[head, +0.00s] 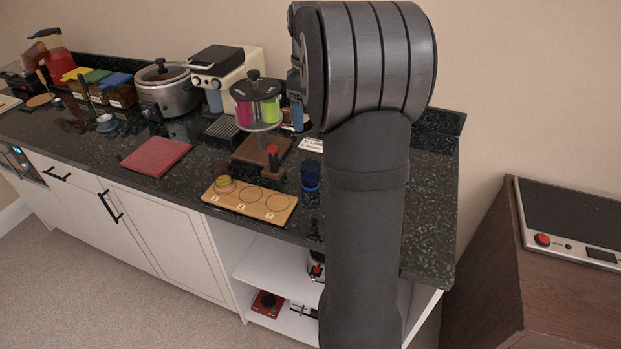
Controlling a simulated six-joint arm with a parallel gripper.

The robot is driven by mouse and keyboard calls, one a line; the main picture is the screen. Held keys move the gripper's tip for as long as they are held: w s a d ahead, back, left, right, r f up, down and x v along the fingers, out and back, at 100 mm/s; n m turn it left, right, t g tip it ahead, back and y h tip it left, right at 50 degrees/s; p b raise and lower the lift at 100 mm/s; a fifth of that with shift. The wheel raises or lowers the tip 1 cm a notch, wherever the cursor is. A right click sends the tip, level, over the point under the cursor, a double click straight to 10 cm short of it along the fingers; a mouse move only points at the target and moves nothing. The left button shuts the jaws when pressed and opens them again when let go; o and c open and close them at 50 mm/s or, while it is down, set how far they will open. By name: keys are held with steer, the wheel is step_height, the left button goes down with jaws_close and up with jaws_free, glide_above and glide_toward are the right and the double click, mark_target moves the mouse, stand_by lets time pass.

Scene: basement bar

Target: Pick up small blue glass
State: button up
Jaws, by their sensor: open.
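A small blue glass (310,174) stands upright on the dark speckled counter (130,145), close to its front edge. It is just right of a wooden board with numbered circles (262,207) and just left of my arm. My arm rises in front of the counter and bends at the top of the picture. My gripper is hidden behind the arm or out of the picture, so its jaws and its distance from the glass do not show.
Near the glass are a small wooden stand with a red top (272,162) and a stand with pink and green containers (257,103). A reddish cutting board (156,156) lies further left. A slow cooker (166,90) stands behind. A brown cabinet (565,290) is at right.

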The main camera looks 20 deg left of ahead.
steer(key=shift+s+d+f, duration=0.1)
steer(key=shift+d+f, duration=0.05)
steer(key=shift+f, duration=2.75)
steer(key=shift+s+d+f, duration=0.1)
steer(key=shift+d+f, duration=0.1)
steer(key=shift+f, duration=2.65)
steer(key=shift+s+d+f, duration=0.1)
steer(key=shift+d+f, duration=0.05)
steer(key=shift+f, duration=2.75)
steer(key=c, duration=1.1)
steer(key=shift+r, duration=0.1)
